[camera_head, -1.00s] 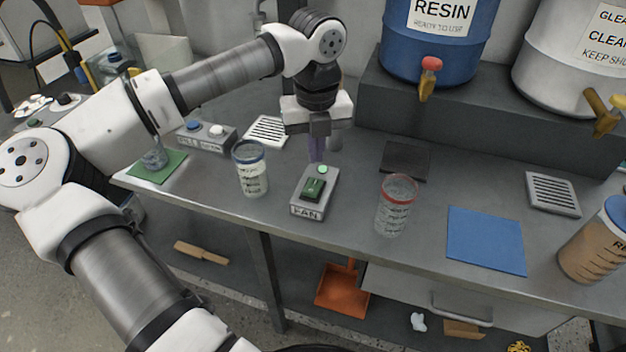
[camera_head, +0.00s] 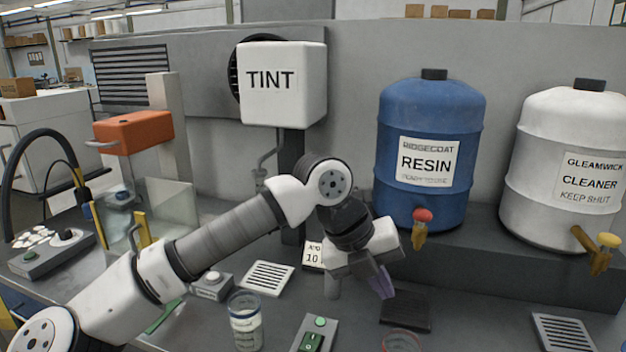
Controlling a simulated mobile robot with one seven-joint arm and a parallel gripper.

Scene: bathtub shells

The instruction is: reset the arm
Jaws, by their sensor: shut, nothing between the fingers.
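My arm reaches in from the lower left over the grey bench. My gripper (camera_head: 384,287) hangs at its end in the middle of the view, tilted down to the right. Its purple fingers are together with nothing between them. It is above the bench, in front of the blue resin drum (camera_head: 430,150), near a dark square pad (camera_head: 405,310). It appears clear of the things around it.
The fan switch box (camera_head: 318,332) and a clear cup with a blue rim (camera_head: 245,322) stand below left. A red-rimmed cup (camera_head: 401,341) is cut off below. A white cleaner drum (camera_head: 565,165) stands right. The white tint box (camera_head: 282,85) is behind.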

